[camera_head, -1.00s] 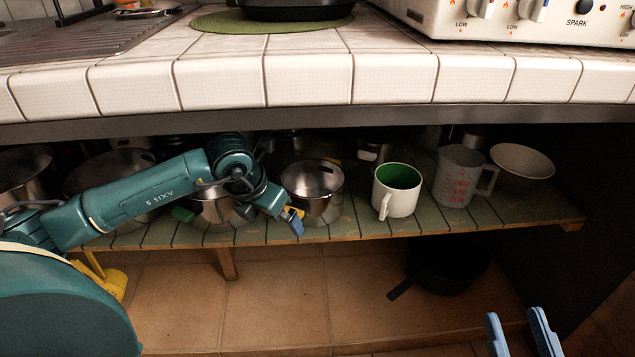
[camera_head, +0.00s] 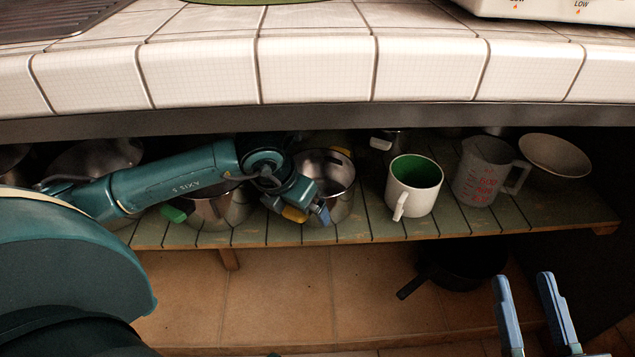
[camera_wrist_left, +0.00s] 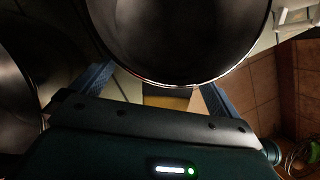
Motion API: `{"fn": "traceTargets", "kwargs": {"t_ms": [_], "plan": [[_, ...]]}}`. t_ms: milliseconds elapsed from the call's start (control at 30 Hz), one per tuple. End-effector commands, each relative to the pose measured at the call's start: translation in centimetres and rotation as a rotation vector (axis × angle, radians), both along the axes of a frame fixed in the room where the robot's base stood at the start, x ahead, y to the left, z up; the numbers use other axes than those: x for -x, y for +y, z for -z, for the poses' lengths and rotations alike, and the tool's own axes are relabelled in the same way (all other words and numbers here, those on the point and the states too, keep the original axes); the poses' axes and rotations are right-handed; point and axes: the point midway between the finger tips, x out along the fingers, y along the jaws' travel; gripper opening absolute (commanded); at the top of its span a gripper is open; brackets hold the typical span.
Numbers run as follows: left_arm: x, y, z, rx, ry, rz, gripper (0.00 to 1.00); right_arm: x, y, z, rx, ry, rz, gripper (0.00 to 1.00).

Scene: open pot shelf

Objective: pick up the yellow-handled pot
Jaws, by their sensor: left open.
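The yellow-handled pot (camera_head: 335,170) is a shiny steel pot standing on the green slatted shelf. Its near yellow handle (camera_head: 295,214) points to the front, and a bit of yellow also shows at its back rim. My left gripper (camera_head: 298,207) is open at the near handle. In the left wrist view the pot (camera_wrist_left: 180,35) fills the top, and the yellow handle (camera_wrist_left: 167,102) lies between the spread blue fingers of the left gripper (camera_wrist_left: 157,77). Whether a finger touches the handle cannot be told. My right gripper (camera_head: 523,278) is open and empty at lower right.
A steel pot with a green handle (camera_head: 174,213) stands left of it. A white mug with green inside (camera_head: 411,190), a measuring jug (camera_head: 482,175) and a white bowl (camera_head: 553,155) stand to the right. The tiled counter edge (camera_head: 315,70) overhangs the shelf (camera_head: 450,222). A dark pan (camera_head: 463,268) sits below.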

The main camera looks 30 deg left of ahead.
Motion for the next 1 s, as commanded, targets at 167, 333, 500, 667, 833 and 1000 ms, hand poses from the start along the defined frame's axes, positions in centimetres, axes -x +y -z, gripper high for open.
{"fn": "traceTargets", "kwargs": {"t_ms": [167,333,500,667,833,1000], "plan": [[0.08,-0.12,0.08,0.000,0.000,0.000,1.00,-0.04,-0.06,-0.80,0.002,-0.027,-0.002,0.36],[0.07,-0.10,0.07,0.000,0.000,0.000,0.94,0.00,-0.08,-0.72,0.007,-0.026,-0.005,0.36],[0.05,-0.10,0.06,0.000,-0.001,-0.001,0.80,0.05,-0.09,-0.55,0.007,-0.020,-0.004,0.36],[0.04,-0.10,0.05,0.000,-0.001,-0.001,0.67,0.13,-0.09,-0.31,0.007,-0.012,-0.003,0.36],[0.03,-0.09,0.04,0.000,-0.001,-0.001,0.53,0.16,-0.09,-0.13,0.008,-0.007,-0.003,0.36],[0.03,-0.10,0.04,0.000,-0.001,0.000,0.39,0.15,-0.09,-0.11,0.008,-0.006,-0.003,0.36]]}}
